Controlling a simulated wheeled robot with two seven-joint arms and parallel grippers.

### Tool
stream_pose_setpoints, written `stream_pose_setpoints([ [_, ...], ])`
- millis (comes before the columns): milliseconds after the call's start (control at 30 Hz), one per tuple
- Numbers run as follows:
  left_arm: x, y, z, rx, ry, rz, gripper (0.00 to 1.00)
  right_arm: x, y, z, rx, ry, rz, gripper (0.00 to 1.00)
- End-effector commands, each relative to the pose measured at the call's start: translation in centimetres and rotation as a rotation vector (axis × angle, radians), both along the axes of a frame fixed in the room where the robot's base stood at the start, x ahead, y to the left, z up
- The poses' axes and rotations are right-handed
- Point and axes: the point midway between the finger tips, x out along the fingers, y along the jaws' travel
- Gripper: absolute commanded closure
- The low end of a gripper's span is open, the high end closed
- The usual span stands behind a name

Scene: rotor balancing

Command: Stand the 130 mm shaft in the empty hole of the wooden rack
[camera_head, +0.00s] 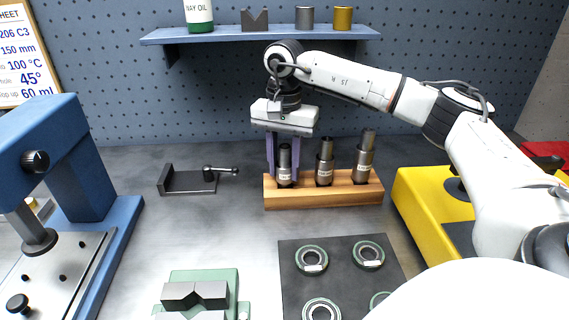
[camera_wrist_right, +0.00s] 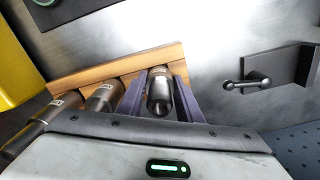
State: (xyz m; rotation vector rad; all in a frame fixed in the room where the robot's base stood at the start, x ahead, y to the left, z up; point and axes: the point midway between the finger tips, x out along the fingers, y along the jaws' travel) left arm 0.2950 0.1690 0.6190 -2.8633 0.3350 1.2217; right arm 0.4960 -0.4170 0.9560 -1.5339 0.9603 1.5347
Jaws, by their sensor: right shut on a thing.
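The wooden rack (camera_head: 330,198) stands on the bench with three metal shafts at it. My right gripper (camera_head: 284,168) points down at the rack's left end, shut on the left shaft (camera_head: 284,160). That shaft is upright and its lower end meets the rack top; I cannot tell how deep it sits. The wrist view shows this shaft (camera_wrist_right: 159,90) between the purple fingers, over the rack (camera_wrist_right: 110,72). The middle shaft (camera_head: 325,163) and the taller right shaft (camera_head: 364,155) stand in the rack. The shaft labels are too small to read. My left gripper is out of view.
A dark fixture with a lever (camera_head: 190,183) lies left of the rack. A yellow machine (camera_head: 425,205) stands close on the right. A dark mat (camera_head: 340,275) with several bearings and a green V-block stand (camera_head: 203,278) are in front. A blue press (camera_head: 85,160) is at left.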

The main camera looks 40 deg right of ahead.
Motion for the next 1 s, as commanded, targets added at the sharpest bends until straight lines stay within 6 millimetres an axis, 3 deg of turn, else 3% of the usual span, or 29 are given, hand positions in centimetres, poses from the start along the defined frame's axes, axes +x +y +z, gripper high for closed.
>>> stream_pose_setpoints([
  [400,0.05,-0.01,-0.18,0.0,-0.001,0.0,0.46,0.07,0.01,-0.28,0.001,-0.004,0.0,0.97],
  [433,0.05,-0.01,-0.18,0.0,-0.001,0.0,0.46,0.08,0.0,-0.28,0.001,-0.004,0.0,0.63],
  [533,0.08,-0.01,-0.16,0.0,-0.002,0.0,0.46,0.06,0.01,-0.31,0.001,-0.004,0.0,0.46],
  [1000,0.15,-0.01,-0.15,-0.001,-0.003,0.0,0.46,-0.02,0.0,-0.52,0.0,0.001,0.0,0.49],
])
